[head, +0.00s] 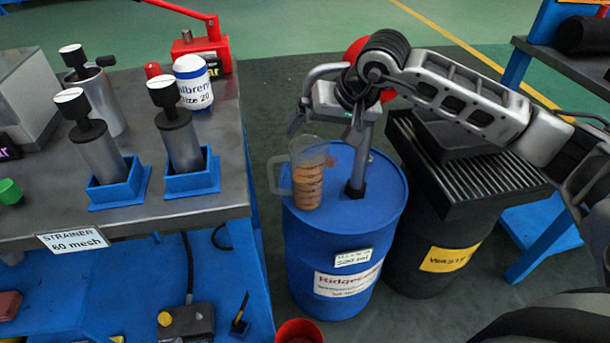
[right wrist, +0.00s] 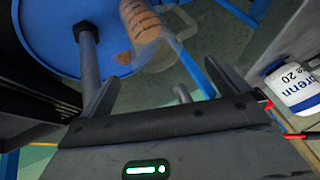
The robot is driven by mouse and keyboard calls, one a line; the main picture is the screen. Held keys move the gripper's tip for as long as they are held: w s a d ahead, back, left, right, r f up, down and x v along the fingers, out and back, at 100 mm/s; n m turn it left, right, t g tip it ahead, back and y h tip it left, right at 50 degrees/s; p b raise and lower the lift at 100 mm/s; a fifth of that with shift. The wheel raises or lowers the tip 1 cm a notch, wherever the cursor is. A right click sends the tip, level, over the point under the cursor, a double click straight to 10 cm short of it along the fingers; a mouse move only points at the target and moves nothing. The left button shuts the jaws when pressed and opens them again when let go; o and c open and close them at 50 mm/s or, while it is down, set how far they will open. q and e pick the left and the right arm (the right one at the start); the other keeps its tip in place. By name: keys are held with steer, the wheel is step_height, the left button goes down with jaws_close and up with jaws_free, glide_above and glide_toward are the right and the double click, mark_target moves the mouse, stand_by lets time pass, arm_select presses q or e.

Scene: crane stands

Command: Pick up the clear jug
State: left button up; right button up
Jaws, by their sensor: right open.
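The clear jug (head: 307,180) stands upright on top of the blue drum (head: 333,240), near its left edge. It has a clear handle on its left side and looks brown inside or behind its markings. My right gripper (head: 325,132) is open and empty above the drum, just above and right of the jug. In the right wrist view, the jug (right wrist: 143,25) shows at the top, beyond the open fingers (right wrist: 150,82) and apart from them. My left gripper is not in view.
A grey upright pipe (head: 358,170) rises from the drum close to the jug and my right gripper. A dark waste bin (head: 440,250) stands right of the drum. The bench (head: 225,150) at left holds metal cylinders in blue stands and a white-and-blue bottle (head: 192,85).

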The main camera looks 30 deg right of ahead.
mark_target(311, 147)
steer(key=x, duration=0.6)
steer(key=shift+d+f+b, duration=0.15)
steer(key=shift+f+b, duration=0.2)
steer(key=shift+f, duration=0.1)
steer(key=shift+w+f, duration=0.2)
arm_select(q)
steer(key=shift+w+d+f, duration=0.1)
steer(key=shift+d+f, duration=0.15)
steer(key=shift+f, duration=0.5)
arm_select(e)
steer(key=shift+r, duration=0.1)
steer(key=c, duration=1.7)
